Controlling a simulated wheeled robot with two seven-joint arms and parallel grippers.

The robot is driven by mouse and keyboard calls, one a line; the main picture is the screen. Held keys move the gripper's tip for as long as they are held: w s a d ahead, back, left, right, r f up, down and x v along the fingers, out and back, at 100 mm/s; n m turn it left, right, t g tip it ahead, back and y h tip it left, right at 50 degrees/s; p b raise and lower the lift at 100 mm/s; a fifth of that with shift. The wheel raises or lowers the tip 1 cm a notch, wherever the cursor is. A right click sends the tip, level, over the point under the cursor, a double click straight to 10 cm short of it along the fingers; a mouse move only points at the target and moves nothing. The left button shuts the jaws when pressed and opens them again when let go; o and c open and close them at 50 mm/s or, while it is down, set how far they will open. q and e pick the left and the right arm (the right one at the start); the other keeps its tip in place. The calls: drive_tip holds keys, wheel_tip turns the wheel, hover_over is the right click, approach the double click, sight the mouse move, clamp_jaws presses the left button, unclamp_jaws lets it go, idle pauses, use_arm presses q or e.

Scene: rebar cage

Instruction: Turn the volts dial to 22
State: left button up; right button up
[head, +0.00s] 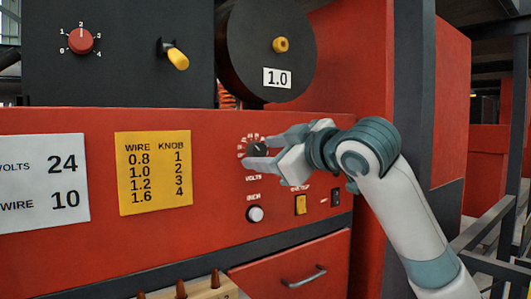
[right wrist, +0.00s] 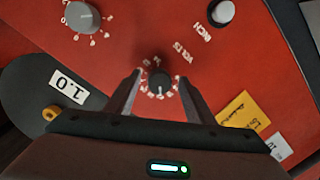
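The volts dial (head: 257,149) is a small black knob with a ring of white marks on the red panel, above the word VOLTS. It also shows in the right wrist view (right wrist: 160,82), where its numbers are too small to read and I cannot tell its setting. My right gripper (head: 261,152) is open at the dial, one finger on each side of it. In the right wrist view the fingertips (right wrist: 159,76) straddle the knob with a gap on both sides. A white card (head: 40,183) reads VOLTS 24 and WIRE 10. My left gripper is not in view.
A white INCH button (head: 255,214) and a yellow switch (head: 300,204) sit below the dial. A grey knob (right wrist: 82,16) is nearby. A yellow wire chart (head: 153,172) hangs to the left. A black reel (head: 266,45) marked 1.0 and a red knob (head: 80,41) are above.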

drive_tip(key=shift+s, duration=0.1)
drive_tip(key=shift+s+d+r, duration=0.1)
drive_tip(key=shift+s+d, duration=0.2)
drive_tip(key=shift+s, duration=0.05)
use_arm(q)
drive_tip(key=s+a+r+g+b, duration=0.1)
drive_tip(key=b, duration=0.2)
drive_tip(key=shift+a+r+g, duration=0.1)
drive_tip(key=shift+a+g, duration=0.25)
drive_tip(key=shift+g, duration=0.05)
use_arm(e)
drive_tip(key=v, duration=1.6)
drive_tip(key=shift+d, duration=0.15)
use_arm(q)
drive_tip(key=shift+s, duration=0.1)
use_arm(e)
drive_tip(key=shift+s, duration=0.1)
